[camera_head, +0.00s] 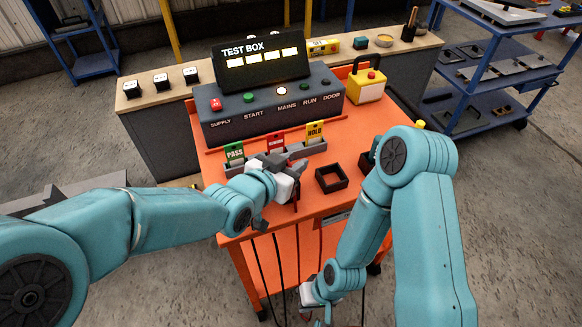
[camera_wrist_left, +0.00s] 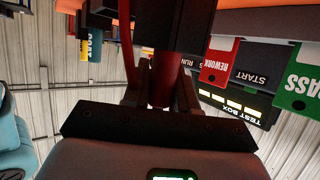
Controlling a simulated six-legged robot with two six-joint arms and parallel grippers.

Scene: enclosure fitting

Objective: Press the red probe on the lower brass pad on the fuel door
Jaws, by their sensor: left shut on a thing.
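My left gripper (camera_head: 287,176) is over the orange cart top, just in front of the card rack. In the left wrist view the gripper (camera_wrist_left: 160,88) is shut on the red probe (camera_wrist_left: 166,72), a red cylinder between the two dark fingers. A red lead runs beside it, and a black block hides its far end. The probe's tip does not show clearly. I cannot make out the fuel door or its brass pads in either view. My right gripper (camera_head: 312,296) hangs low in front of the cart; its fingers are too small to read.
The test box (camera_head: 270,105) stands at the back of the orange cart (camera_head: 245,215). The rack holds PASS (camera_head: 234,152), REWORK (camera_head: 276,144) and HOLD (camera_head: 315,131) cards. A black open square tray (camera_head: 331,179) lies right of my left gripper. Black cables hang at the cart's front.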

